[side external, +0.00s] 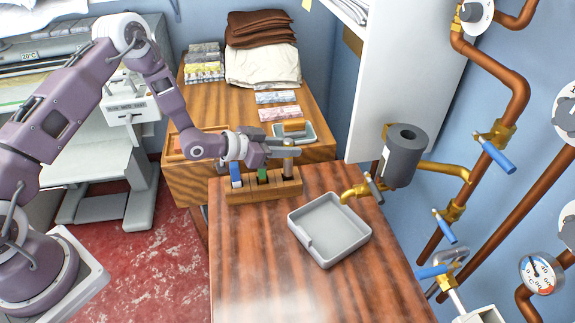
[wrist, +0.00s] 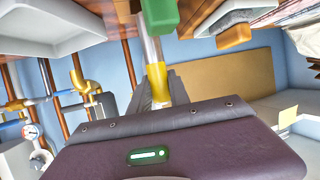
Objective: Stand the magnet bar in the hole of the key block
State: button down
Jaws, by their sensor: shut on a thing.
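The wooden key block (side external: 263,190) sits on the near table's back edge. A blue-handled piece (side external: 236,174) and a green-handled piece (side external: 262,176) stand in it. My gripper (side external: 287,148) is over the block's right end, shut on the upright silvery magnet bar (side external: 288,164). The bar's lower end meets the block's right end in this view; I cannot tell whether it is inside the hole. In the wrist view, the bar (wrist: 151,46) runs from my gripper (wrist: 158,92), with a yellow band near the fingers. A green piece (wrist: 161,14) partly covers its far end.
A grey open tray (side external: 330,230) lies right of the block, near a brass tap (side external: 355,192) and a dark grey cylinder (side external: 404,152). Copper pipes with blue handles line the right wall. A wooden counter (side external: 200,185) with cloths stands behind. The table's front is clear.

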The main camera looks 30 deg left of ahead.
aim_at(288, 160)
jog(key=shift+f, duration=2)
jog(key=c, duration=1.2)
grip_release()
jog(key=shift+f, duration=0.1)
jog(key=shift+c, duration=0.2)
